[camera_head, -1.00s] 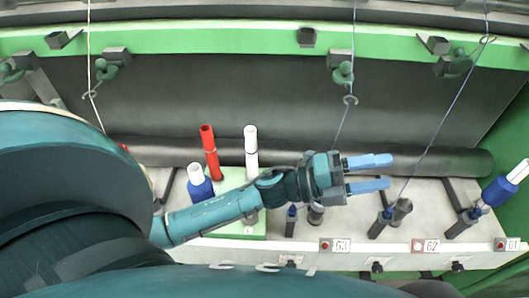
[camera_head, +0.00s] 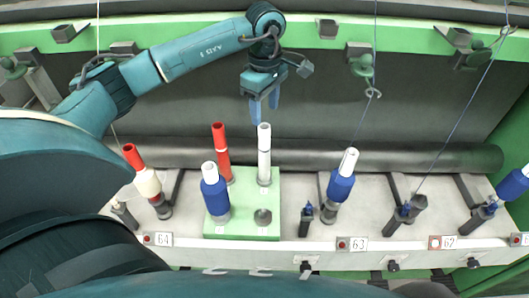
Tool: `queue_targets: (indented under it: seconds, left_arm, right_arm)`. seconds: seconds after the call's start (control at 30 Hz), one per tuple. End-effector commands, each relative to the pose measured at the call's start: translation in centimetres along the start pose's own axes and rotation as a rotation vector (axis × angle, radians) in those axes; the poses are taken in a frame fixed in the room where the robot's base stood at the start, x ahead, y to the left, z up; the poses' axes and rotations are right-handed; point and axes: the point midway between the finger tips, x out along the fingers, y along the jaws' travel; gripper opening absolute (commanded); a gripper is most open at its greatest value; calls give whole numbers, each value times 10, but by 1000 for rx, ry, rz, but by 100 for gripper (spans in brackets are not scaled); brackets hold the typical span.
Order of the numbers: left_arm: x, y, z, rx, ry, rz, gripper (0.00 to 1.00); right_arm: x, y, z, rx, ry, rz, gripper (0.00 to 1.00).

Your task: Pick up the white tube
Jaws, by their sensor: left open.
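The white tube (camera_head: 264,158) stands upright on a peg at the back right of a green board (camera_head: 239,228). My left gripper (camera_head: 264,119) is open and points down, with one finger to each side of the tube's top in the picture. I cannot tell whether the fingers are around the top or behind and above it. Nothing is held in it. My right gripper is not in view.
On the board, a red tube (camera_head: 220,150) and a blue bobbin on a white tube (camera_head: 215,193) stand left of the white tube; an empty peg (camera_head: 262,217) is in front. More bobbins (camera_head: 341,185) and spindles (camera_head: 404,212) line the rail. Threads hang above.

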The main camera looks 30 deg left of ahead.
Motion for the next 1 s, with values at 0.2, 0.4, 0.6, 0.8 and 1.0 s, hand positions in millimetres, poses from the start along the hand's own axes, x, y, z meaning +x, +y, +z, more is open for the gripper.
queue_targets:
  seconds: [0.2,0.4,0.6,0.8,1.0]
  left_arm:
    - [37,0,1,-1,-3,-1,54]
    - [50,0,1,-1,-4,-1,54]
    - [79,-2,-3,-1,-3,-3,54]
    - [98,-1,-2,1,-5,1,54]
    - [99,0,-2,0,-5,2,54]
  right_arm:
    - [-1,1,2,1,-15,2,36]
    - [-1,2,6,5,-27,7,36]
    - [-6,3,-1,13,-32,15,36]
    - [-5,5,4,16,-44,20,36]
    - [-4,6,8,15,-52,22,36]
